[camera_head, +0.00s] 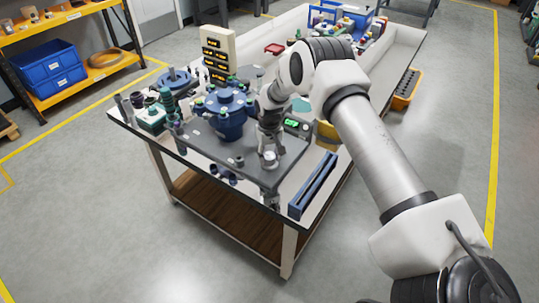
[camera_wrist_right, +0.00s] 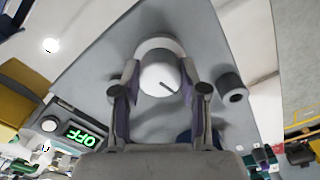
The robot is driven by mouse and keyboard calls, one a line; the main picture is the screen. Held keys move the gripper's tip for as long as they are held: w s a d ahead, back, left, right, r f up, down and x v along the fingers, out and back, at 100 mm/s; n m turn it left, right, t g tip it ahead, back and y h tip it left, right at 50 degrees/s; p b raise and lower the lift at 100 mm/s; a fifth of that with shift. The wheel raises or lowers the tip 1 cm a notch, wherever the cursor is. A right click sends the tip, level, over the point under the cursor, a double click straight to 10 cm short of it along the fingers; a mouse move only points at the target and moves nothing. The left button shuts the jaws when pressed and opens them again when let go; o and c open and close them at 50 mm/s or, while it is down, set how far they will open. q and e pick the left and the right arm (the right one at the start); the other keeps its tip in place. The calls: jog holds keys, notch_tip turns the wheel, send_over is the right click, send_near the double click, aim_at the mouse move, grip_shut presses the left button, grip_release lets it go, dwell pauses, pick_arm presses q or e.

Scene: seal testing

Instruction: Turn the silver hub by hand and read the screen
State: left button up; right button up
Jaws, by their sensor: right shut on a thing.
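The silver hub (camera_wrist_right: 158,72) is a round, pale metal piece with a short dark line on its face. It also shows low at the front of the bench in the head view (camera_head: 269,160). My right gripper (camera_wrist_right: 160,88) has its two fingers on either side of the hub and is shut on it. In the head view my right gripper (camera_head: 269,146) points down at the hub, with my arm coming in from the right. My left gripper is not in view.
A blue flanged housing (camera_head: 226,115) stands left of my gripper. A dark cylinder (camera_wrist_right: 232,87) sits close to the right finger. A blue rail (camera_head: 314,185) lies along the bench's right front edge. A beige panel with amber readouts (camera_head: 218,55) stands behind.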

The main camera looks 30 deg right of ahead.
aim_at(269, 156)
jog(key=m, duration=0.3)
jog(key=shift+s+f+m, duration=0.2)
jog(key=shift+m, duration=0.1)
jog(key=shift+m+p, duration=0.5)
jog(key=shift+m, duration=1.4)
jog(key=o, duration=1.1)
jog(key=shift+w, duration=0.15)
jog(key=shift+o, duration=0.2)
jog(key=shift+r, duration=0.1)
notch_tip(269, 156, up, 12)
